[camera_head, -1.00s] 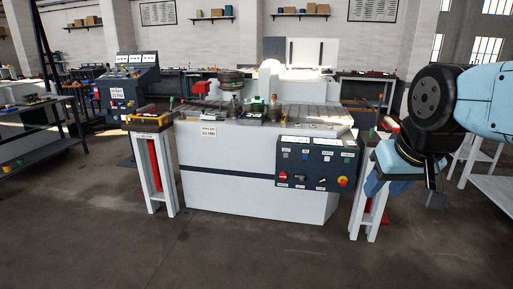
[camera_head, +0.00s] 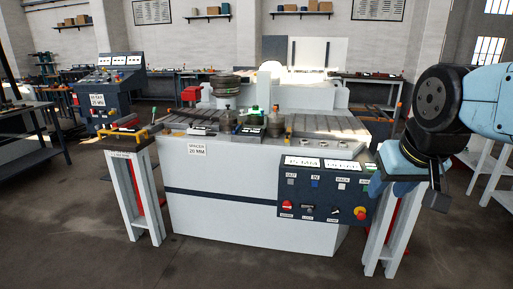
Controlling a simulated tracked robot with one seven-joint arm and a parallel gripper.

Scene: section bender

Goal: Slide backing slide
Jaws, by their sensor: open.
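The section bender (camera_head: 250,205), a white machine with a dark stripe, stands in front of me. On its slotted top are a stacked dark roller (camera_head: 227,86), a grey roller post (camera_head: 227,120), an orange-tipped post (camera_head: 275,122) and a small green-topped part (camera_head: 256,116) between the posts. I cannot tell which part is the backing slide. My gripper (camera_head: 438,200) hangs at the right, pointing down, in front of and to the right of the bender. It is open, touches nothing on the bender's top, and its fingers show only small and dark.
A control panel (camera_head: 320,187) with buttons is on the bender's front right. A white stand (camera_head: 133,195) is at its left, another (camera_head: 382,230) at its right, near my gripper. A dark cabinet (camera_head: 106,97) stands back left. The floor (camera_head: 230,268) in front is clear.

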